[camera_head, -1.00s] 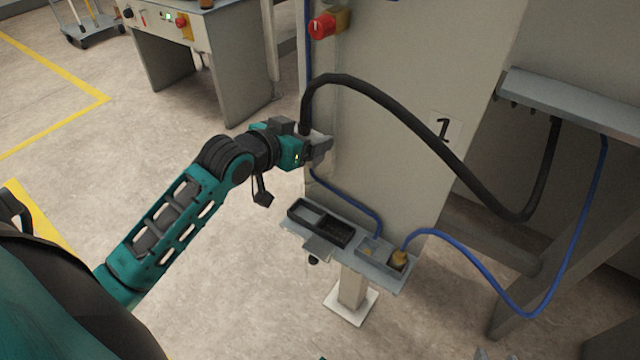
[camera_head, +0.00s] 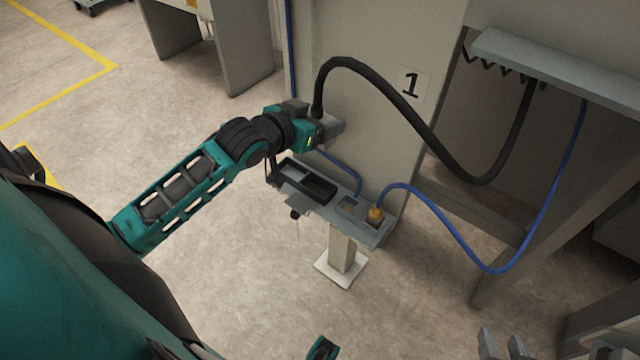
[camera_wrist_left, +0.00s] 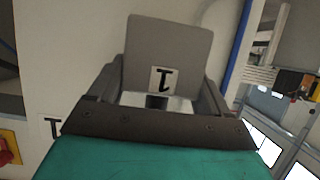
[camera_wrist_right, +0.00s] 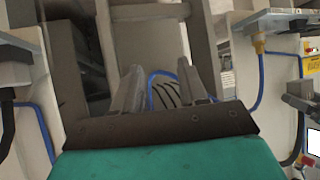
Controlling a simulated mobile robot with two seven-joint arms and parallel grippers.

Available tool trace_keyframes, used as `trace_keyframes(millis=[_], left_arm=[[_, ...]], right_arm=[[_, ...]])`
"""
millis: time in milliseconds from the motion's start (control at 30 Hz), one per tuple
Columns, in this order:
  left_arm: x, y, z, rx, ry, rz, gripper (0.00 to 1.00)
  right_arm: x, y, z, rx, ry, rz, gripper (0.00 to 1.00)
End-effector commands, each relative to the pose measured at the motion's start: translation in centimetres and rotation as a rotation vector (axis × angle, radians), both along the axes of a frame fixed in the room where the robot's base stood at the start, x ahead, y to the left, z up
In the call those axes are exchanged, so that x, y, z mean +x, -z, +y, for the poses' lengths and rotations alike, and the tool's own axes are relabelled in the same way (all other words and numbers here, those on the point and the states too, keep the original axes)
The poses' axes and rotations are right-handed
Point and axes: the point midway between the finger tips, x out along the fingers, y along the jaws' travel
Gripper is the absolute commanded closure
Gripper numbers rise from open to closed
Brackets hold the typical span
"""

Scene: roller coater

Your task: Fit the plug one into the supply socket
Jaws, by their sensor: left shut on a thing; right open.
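My left gripper (camera_head: 322,130) is shut on plug one (camera_head: 332,126), a grey block with a thick black cable rising from it. The left wrist view shows the plug (camera_wrist_left: 168,58) between the fingers, with a "1" label on its face. The plug is held above a grey bracket on a post. The bracket has a black-framed recess (camera_head: 304,180), which looks like the supply socket, though I cannot be sure. The plug is apart from it. My right gripper (camera_head: 502,345) is open and empty at the bottom right; its spread fingers also show in the right wrist view (camera_wrist_right: 162,90).
A yellow plug (camera_head: 375,213) on a blue cable (camera_head: 448,228) sits in the bracket's right compartment. The black cable (camera_head: 420,112) arches to a grey shelf (camera_head: 550,65) at right. A tall grey panel (camera_head: 375,40) labelled "1" stands behind.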

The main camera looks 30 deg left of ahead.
Motion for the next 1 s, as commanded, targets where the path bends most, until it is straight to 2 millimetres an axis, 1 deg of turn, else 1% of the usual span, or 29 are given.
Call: trace_keyframes(millis=[33,100,300,400,500,667,767,900,1000], left_arm=[[0.0,2.0,0.0,-0.002,-0.001,0.002,0.63],[0.0,4.0,0.0,-0.002,0.000,0.003,0.63],[0.0,9.3,0.0,-0.001,0.000,0.002,0.63],[0.0,11.2,-0.1,-0.001,0.001,-0.001,0.63],[0.0,12.3,0.0,-0.001,0.001,-0.002,0.63],[0.0,13.1,0.0,0.001,0.000,-0.002,0.63],[0.0,14.4,0.0,-0.001,0.001,-0.002,0.63],[0.0,16.7,-0.1,0.000,0.001,-0.001,0.63],[0.1,17.0,-0.1,-0.001,0.002,-0.004,0.63]], right_arm=[[0.0,1.1,0.0,0.001,0.001,0.000,0.57],[0.0,1.8,0.1,0.002,0.001,0.000,0.57],[0.0,3.7,0.2,0.007,0.004,0.000,0.57],[0.0,4.4,0.2,0.009,0.005,0.000,0.57],[0.0,4.8,0.3,0.010,0.006,0.003,0.57],[0.0,4.9,0.4,0.013,0.004,0.006,0.57],[0.1,5.3,0.5,0.016,0.003,0.005,0.57],[0.2,5.7,0.7,0.019,-0.002,0.008,0.57],[0.4,5.4,0.9,0.022,-0.004,0.003,0.57]])
